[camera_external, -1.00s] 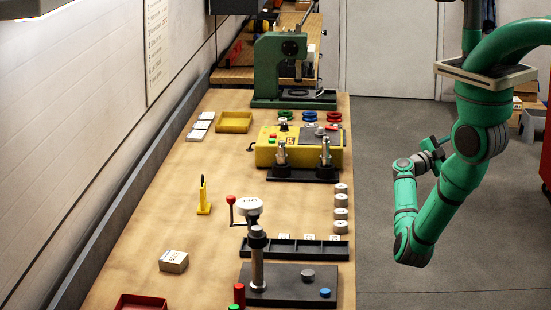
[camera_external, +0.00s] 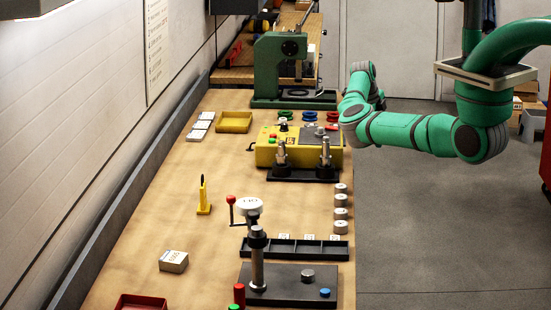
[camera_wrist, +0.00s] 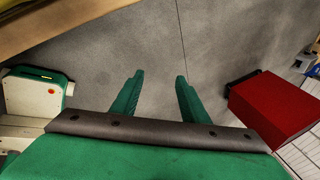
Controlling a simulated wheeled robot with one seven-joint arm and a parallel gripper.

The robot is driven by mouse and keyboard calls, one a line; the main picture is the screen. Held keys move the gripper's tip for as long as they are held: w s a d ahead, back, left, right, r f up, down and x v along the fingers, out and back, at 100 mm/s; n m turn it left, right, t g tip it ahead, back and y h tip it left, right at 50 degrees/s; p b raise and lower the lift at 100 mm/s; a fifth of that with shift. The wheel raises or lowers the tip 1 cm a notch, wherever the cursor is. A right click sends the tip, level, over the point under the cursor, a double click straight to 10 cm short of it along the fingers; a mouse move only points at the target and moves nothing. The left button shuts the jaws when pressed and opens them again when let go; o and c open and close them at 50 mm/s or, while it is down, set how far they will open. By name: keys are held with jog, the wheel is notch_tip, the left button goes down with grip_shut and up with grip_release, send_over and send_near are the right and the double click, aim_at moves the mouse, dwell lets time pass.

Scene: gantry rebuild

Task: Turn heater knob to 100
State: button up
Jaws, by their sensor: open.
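The yellow box (camera_external: 270,153), which looks like the heater, sits toward the far end of the bench. A small dark knob (camera_external: 283,126) stands on its top left and a light round part on its top right. Any scale or number is too small to read. My gripper (camera_wrist: 158,76) shows in the wrist view with its two green fingers apart and nothing between them but grey floor behind. In the external view my folded arm is beside the bench's right edge, right of the yellow box and apart from the knob; the fingers are mostly hidden there.
A black base with two upright posts (camera_external: 325,155) stands in front of the yellow box. A green press (camera_external: 275,70) stands behind it. Coloured rings (camera_external: 309,116) lie between them. A yellow tray (camera_external: 234,122) is to the left. A red box (camera_wrist: 270,108) stands on the floor.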

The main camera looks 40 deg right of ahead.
jog(key=w+a+r+n+t+y, duration=0.2)
jog(key=w+a+r+t+y, duration=0.15)
jog(key=w+a+r, duration=0.7)
jog(key=n+y, duration=0.2)
jog(key=y, duration=0.2)
send_near(284, 124)
jog(key=x, duration=0.8)
jog(key=shift+w+f, duration=0.1)
jog(key=shift+d, duration=0.1)
jog(key=shift+t, duration=0.25)
jog(key=c, duration=1)
